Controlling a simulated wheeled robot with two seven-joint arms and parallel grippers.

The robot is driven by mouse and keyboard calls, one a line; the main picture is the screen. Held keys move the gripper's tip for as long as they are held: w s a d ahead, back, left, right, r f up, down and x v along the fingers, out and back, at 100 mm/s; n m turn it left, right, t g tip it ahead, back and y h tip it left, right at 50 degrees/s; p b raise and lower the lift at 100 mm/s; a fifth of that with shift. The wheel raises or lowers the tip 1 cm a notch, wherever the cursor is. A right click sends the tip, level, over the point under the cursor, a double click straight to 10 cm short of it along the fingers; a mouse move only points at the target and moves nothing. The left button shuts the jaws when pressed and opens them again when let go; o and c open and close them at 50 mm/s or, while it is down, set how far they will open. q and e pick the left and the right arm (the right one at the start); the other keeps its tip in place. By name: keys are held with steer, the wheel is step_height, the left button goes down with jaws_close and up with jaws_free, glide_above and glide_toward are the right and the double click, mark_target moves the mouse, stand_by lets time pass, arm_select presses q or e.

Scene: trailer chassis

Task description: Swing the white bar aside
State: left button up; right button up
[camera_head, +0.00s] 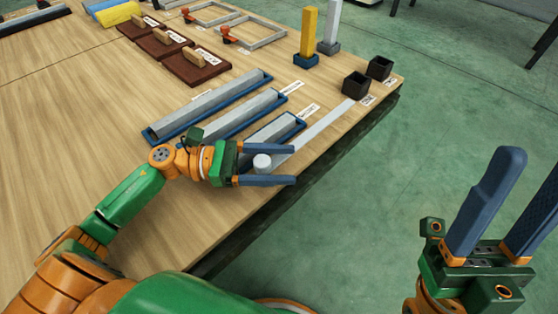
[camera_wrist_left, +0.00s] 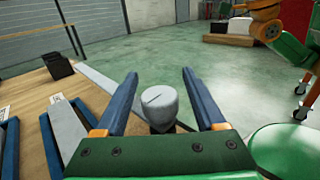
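The white bar (camera_head: 320,125) lies flat along the right part of the wooden table, running from near the black cups to a round pale knob (camera_head: 262,162) at its near end. In the left wrist view the bar (camera_wrist_left: 98,80) stretches away to the upper left and the knob (camera_wrist_left: 160,104) stands between the fingers. My left gripper (camera_head: 296,165) is open, with one blue finger on each side of the knob; I see a gap to both fingers. My right gripper (camera_head: 515,205) is open and empty, off the table at the right.
Blue trays with grey bars, one tray (camera_head: 210,105) among them, lie left of the white bar. Two black square cups (camera_head: 356,85) stand near its far end, with yellow and grey posts (camera_head: 308,35) behind. The table's right edge is close; green floor (camera_head: 450,110) lies beyond.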

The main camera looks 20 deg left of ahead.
arm_select(q)
steer(key=v, duration=0.7)
steer(key=shift+p, duration=0.35)
